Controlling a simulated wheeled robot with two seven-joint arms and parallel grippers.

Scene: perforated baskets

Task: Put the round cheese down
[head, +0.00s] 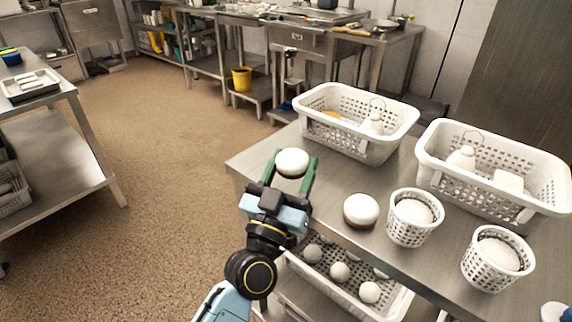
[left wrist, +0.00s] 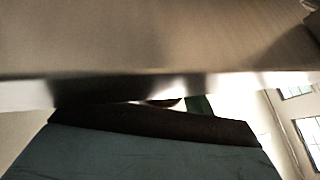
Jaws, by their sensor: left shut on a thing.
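The round white cheese (head: 292,161) is between the green fingers of my left gripper (head: 291,170), at the left corner of the steel table (head: 262,158). The gripper is shut on it. I cannot tell from the head view whether the cheese touches the table top. Another round white cheese (head: 361,209) with a darker underside lies on the table to the right. In the left wrist view, a green finger (left wrist: 200,105) shows only in part, and a steel surface (left wrist: 150,40) fills the upper half. My right gripper is not in view.
Two white perforated baskets (head: 345,140) (head: 440,172) holding white items stand at the back. Two small round baskets (head: 405,232) (head: 480,270) stand in front. A lower basket (head: 325,285) with several round items is under the table's front edge. Bare table lies around the left corner.

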